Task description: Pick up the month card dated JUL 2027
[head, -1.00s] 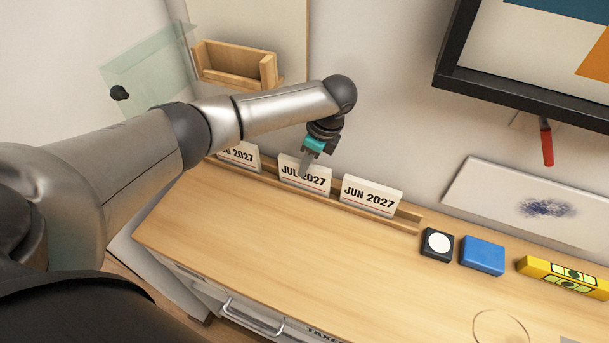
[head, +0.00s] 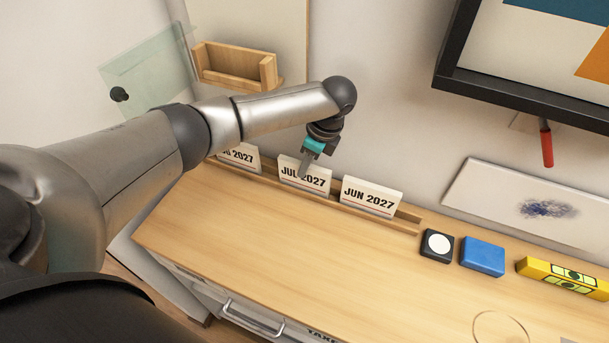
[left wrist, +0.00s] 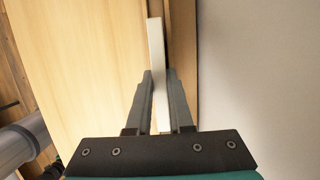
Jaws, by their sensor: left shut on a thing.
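The JUL 2027 card (head: 313,182) stands in the wooden rail (head: 408,226) at the back of the desk, between two other cards. My left gripper (head: 304,172) comes down on it from above and is shut on it, with a finger covering part of its print. In the left wrist view the card's white edge (left wrist: 156,60) lies between the two fingers (left wrist: 158,98). The JUN 2027 card (head: 370,197) stands to its right. A third card (head: 240,156) stands to its left, its month partly hidden by my arm. My right gripper is not in view.
A black block with a white disc (head: 437,244), a blue block (head: 483,255) and a yellow level (head: 565,276) lie to the right on the desk (head: 300,260). A wooden wall box (head: 235,64) hangs behind my arm. The desk front is clear.

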